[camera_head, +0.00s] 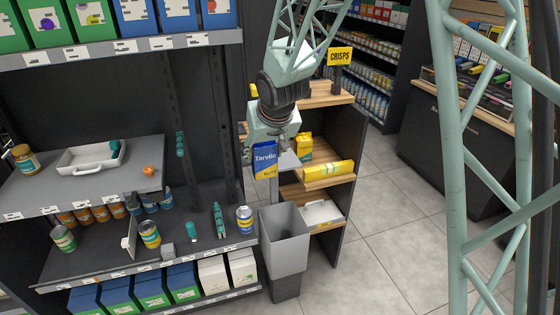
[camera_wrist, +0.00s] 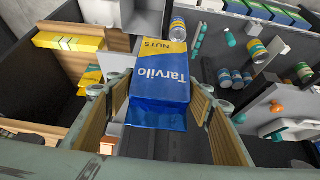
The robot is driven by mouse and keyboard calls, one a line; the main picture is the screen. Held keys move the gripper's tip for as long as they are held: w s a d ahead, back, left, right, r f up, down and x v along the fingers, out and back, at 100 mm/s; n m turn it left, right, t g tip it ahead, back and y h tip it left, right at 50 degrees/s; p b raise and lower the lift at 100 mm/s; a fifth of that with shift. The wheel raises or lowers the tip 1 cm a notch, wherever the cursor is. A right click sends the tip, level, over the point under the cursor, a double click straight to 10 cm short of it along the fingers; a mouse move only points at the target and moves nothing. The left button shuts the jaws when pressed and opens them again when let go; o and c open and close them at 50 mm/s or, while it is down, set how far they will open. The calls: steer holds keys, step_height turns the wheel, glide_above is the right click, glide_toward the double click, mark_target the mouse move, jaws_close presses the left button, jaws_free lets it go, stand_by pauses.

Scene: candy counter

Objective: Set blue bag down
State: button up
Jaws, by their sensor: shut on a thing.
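The blue bag (camera_head: 265,158), marked Tarvilo, has a yellow band with NUTS on it. My gripper (camera_head: 276,149) is shut on it and holds it up in front of the wooden crisps shelf unit (camera_head: 317,183). In the wrist view the bag (camera_wrist: 160,82) sits between the two fingers of my gripper (camera_wrist: 158,104), with its blue end towards the camera. In the head view the bag hangs above the grey bin (camera_head: 284,241), apart from it. The bag hides part of the shelf behind it.
A yellow pack (camera_head: 327,170) lies on the middle wooden shelf, with another yellow pack (camera_head: 304,147) upright behind it. A white tray (camera_head: 321,213) is on the lower shelf. Dark shelving with cans (camera_head: 244,219) and a white tray (camera_head: 90,157) stands left. Floor is clear right.

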steer(key=shift+a, duration=0.2)
steer(key=shift+w+d+p, duration=0.1)
steer(key=shift+p, duration=0.2)
steer(key=shift+w+r+p, duration=0.1)
steer(key=shift+w+p, duration=0.2)
steer(key=shift+p, duration=0.2)
steer(key=w+d+p, duration=0.2)
steer(key=w+p, duration=0.4)
steer(key=p, duration=0.1)
steer(key=w+d+f+p, duration=0.1)
steer(key=w+d+p, duration=0.1)
steer(key=w+p, duration=0.5)
steer(key=shift+w+d+f, duration=0.2)
steer(key=shift+d+f, duration=0.1)
steer(key=shift+d, duration=0.1)
stand_by(0.6)
steer(key=shift+w+p, duration=0.15)
steer(key=shift+p, duration=0.2)
steer(key=shift+w+d+f+b, duration=0.15)
steer(key=shift+f+b, duration=0.45)
steer(key=shift+f, duration=0.35)
steer(key=shift+w+f+b, duration=0.15)
steer(key=shift+f+b, duration=0.4)
steer(key=shift+f, duration=0.35)
